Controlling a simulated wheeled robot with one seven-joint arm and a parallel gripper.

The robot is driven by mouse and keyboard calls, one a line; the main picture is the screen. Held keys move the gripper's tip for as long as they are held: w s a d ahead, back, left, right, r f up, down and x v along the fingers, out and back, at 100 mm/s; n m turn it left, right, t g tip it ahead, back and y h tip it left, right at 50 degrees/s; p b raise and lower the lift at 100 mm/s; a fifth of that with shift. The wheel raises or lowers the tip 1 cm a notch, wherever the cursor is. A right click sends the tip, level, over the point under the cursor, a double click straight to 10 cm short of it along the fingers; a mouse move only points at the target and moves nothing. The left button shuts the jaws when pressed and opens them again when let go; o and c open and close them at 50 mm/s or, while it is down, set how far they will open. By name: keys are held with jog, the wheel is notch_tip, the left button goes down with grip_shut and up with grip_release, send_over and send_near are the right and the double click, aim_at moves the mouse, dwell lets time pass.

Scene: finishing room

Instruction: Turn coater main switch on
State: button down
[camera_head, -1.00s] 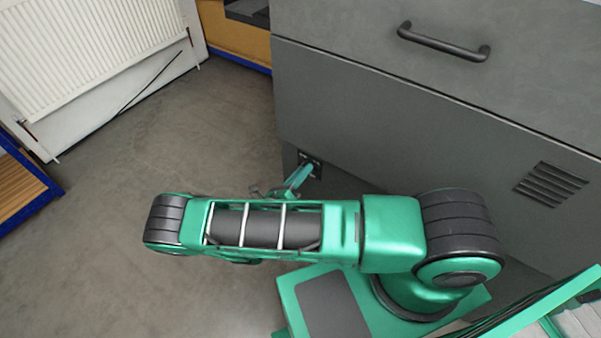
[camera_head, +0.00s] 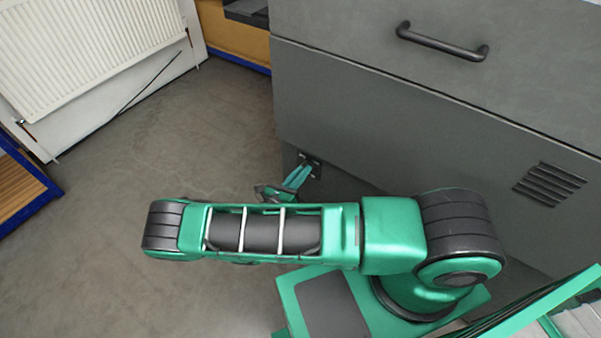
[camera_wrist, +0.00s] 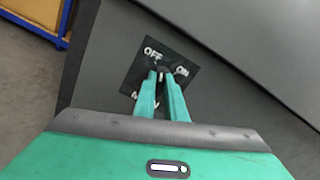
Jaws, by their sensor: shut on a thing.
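The coater (camera_head: 400,110) is a large grey cabinet with a dark switch plate low on its left side. In the wrist view the black switch plate (camera_wrist: 184,58) carries the white words OFF at upper left and ON at right, with partly covered lettering below. My gripper (camera_wrist: 163,77) is shut on the small dark knob of the main switch (camera_wrist: 163,71) at the plate's middle. The fingers hide most of the knob, and I cannot tell for sure which word it points to. In the head view my gripper (camera_head: 298,176) reaches the plate, partly behind my arm.
A black handle (camera_head: 440,42) and a vent (camera_head: 550,184) are on the cabinet front. A white radiator (camera_head: 90,50) stands at the back left, with a blue-edged wooden unit (camera_head: 25,185) at the left edge. The floor left of the cabinet is clear.

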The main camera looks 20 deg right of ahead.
jog(key=m, duration=1.3)
jog(key=shift+s+f, duration=0.15)
jog(key=shift+f, duration=0.05)
jog(key=shift+a+m, duration=0.1)
jog(key=shift+m, duration=0.2)
jog(key=c, duration=1.9)
grip_release()
jog(key=shift+o, duration=0.5)
jog(key=v, duration=1)
jog(key=shift+s+a, duration=0.2)
jog(key=shift+a, duration=0.05)
